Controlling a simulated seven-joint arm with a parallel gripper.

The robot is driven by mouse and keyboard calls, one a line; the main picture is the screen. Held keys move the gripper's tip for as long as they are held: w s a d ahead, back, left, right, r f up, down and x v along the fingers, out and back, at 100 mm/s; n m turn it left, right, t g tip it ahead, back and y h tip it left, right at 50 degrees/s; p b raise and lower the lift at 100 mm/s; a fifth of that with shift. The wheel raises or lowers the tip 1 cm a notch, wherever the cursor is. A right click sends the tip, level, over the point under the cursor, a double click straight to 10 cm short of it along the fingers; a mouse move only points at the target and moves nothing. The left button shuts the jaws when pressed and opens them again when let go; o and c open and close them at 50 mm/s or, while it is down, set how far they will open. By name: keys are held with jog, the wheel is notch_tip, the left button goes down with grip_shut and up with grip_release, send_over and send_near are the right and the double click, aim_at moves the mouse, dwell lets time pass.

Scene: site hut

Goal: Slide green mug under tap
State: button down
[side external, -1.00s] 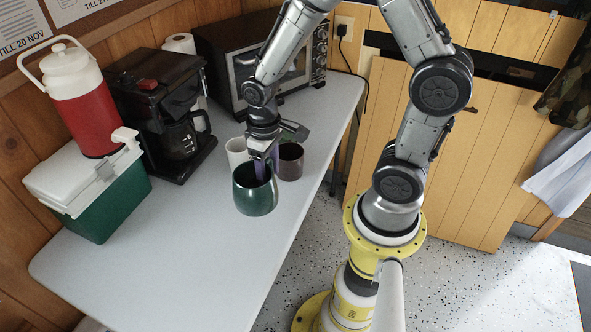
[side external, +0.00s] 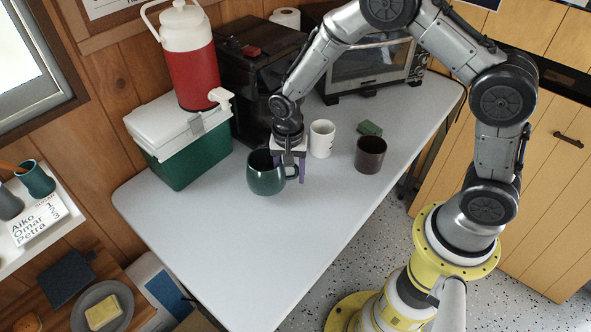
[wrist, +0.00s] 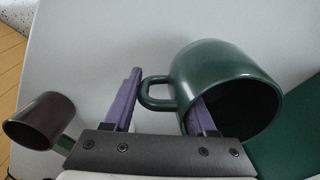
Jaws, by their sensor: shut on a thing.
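The green mug (side external: 262,178) is upright at or just above the white table, to the right of the green cool box. It also shows in the wrist view (wrist: 215,75), its opening facing the camera. My gripper (side external: 290,172) is shut on the green mug on its handle side; the handle (wrist: 157,93) lies between the purple fingers (wrist: 165,105). How the right finger meets the mug is unclear. The white tap (side external: 221,97) is on the red drink cooler (side external: 190,70), above and left of the mug. The mug is not directly below it.
The cooler stands on a green cool box (side external: 190,158) with a white lid. A white mug (side external: 322,138), a brown mug (side external: 370,155) and a small green block (side external: 370,128) stand right of my gripper. A coffee maker (side external: 250,75) is behind. The front table is clear.

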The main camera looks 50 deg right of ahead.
aim_at(261, 166)
jog(key=shift+w+f, duration=0.35)
jog(key=shift+f, duration=0.3)
jog(key=shift+w+f, duration=0.35)
jog(key=shift+f, duration=0.25)
jog(key=shift+w+f, duration=0.2)
jog(key=shift+w, duration=0.1)
jog(key=shift+w+f, duration=0.15)
jog(key=shift+w, duration=2)
jog(key=shift+w+f, duration=0.1)
jog(key=shift+w, duration=2)
jog(key=shift+f, duration=0.25)
jog(key=shift+c, duration=0.6)
grip_release()
jog(key=shift+f, duration=0.1)
